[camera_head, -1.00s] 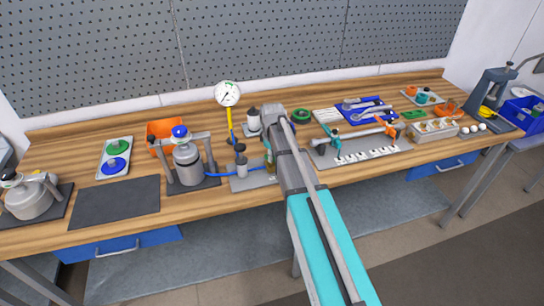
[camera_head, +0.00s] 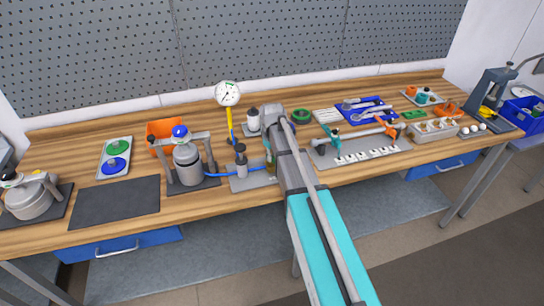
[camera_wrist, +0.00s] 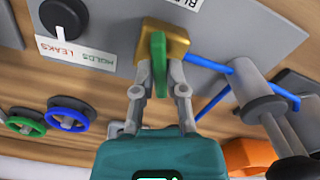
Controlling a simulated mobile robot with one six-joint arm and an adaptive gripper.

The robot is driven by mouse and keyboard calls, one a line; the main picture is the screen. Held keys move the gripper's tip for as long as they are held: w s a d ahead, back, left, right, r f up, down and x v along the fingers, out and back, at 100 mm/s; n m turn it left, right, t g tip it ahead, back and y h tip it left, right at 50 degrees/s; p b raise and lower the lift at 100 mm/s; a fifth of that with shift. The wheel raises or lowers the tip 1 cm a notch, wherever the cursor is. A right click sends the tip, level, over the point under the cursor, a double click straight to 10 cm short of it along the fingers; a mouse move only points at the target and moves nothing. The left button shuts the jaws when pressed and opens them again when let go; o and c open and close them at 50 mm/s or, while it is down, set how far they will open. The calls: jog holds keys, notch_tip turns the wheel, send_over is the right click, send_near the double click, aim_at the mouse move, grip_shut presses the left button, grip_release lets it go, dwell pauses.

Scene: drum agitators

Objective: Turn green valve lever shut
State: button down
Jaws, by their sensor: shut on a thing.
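The green valve lever (camera_wrist: 158,66) sits on a brass valve body (camera_wrist: 174,38) in the wrist view. The lever points down the picture, toward my gripper. My gripper (camera_wrist: 159,92) has its two grey fingers on either side of the lever's end and is shut on it. A blue hose (camera_wrist: 208,62) runs from the brass body to a grey fitting. In the head view my arm covers most of the valve, and the gripper's fingers are hidden there.
A black knob (camera_wrist: 63,17) sits by a label reading "LEAKS" and "HOLDS". A pressure gauge (camera_head: 228,93) stands on a yellow stem behind the valve plate. A grey pot (camera_head: 187,164) stands to the left. A dark mat (camera_head: 115,202) lies bare farther left.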

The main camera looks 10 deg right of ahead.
jog(key=shift+m, duration=1.7)
jog(key=c, duration=0.7)
grip_release()
jog(key=shift+n, duration=0.3)
